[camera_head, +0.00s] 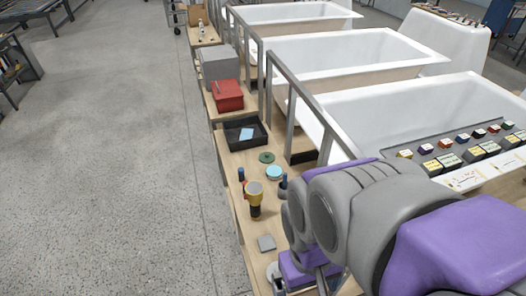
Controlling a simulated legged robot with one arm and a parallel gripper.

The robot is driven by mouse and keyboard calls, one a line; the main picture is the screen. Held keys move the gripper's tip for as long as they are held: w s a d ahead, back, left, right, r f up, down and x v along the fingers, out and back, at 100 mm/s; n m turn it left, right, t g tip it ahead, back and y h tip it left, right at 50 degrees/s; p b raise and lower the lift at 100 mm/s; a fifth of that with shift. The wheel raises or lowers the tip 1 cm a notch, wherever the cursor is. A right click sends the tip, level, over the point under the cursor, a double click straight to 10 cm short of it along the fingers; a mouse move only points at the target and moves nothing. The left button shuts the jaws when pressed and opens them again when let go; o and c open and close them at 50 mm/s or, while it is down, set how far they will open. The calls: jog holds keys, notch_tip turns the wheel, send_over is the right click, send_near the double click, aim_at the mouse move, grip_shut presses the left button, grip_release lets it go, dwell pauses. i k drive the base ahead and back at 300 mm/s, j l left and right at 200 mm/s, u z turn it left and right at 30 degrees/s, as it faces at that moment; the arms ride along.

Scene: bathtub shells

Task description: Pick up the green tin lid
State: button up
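A small green ring-like disc (266,157), which looks like the green tin lid, lies flat on the long wooden bench (239,163). It lies just in front of a black tray and behind a round light-blue-topped item (274,172). My grey and purple arm fills the lower right, to the right of and nearer than the lid. Its far end bends down by the bench's near end, well apart from the lid. No fingertips show clearly there, so I cannot tell whether my gripper is open or shut.
The black tray (230,138) holds a light blue piece. A red box (227,96) and a grey box stand farther back. Metal rails and white tubs line the right. The left floor is clear.

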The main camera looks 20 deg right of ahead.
aim_at(265, 157)
jog(key=k, duration=0.45)
jog(key=k+u, duration=0.2)
jog(key=u, duration=1)
jog(key=i+j, duration=0.2)
jog(key=i, duration=0.25)
jog(key=i+j+u, duration=0.15)
jog(key=i, duration=0.25)
jog(key=i+j, duration=0.25)
jog(key=i, duration=0.2)
jog(key=i+z, duration=0.7)
jog(key=i+j+z, duration=0.15)
jog(key=i+z, duration=0.4)
jog(key=i, duration=1.5)
jog(key=i+z, duration=0.1)
jog(key=z, duration=0.7)
jog(key=i+j+z, duration=0.1)
jog(key=z, duration=0.3)
jog(key=j+z, duration=0.15)
jog(key=z, duration=2.1)
jog(key=i+j, duration=0.05)
jog(key=j, duration=0.05)
